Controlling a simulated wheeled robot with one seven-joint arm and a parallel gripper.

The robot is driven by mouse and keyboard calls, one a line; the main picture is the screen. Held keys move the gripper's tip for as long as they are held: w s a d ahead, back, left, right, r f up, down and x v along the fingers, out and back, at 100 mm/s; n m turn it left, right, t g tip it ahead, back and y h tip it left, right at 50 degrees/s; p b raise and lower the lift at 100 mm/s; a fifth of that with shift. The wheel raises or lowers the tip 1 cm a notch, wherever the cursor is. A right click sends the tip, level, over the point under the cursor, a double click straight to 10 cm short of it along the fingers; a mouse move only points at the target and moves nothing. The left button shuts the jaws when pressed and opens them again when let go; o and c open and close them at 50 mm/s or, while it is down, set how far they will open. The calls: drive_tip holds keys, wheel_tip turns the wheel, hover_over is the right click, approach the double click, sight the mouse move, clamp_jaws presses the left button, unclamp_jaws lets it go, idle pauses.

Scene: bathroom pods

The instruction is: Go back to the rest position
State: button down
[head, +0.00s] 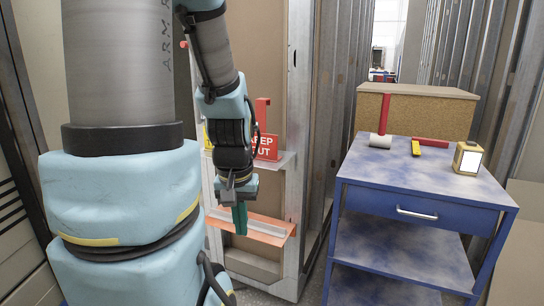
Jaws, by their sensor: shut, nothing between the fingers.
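My gripper (240,219) hangs from my arm left of the picture's middle, pointing down. Its teal fingers are together and hold nothing. It is in front of a metal-framed pod wall, close to an orange-red ledge (264,225). Whether it touches the ledge cannot be told from this view. My arm covers much of the left side and hides what stands behind it.
A blue cabinet (418,215) with a drawer stands at right. On its top are a red-handled mallet (384,116), a red and yellow tool (420,148) and a small box (468,157). A red sign (266,147) sits on a shelf behind my gripper.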

wheel_tip(320, 180, up, 11)
drive_tip(key=p, duration=1)
drive_tip(key=shift+r, duration=0.15)
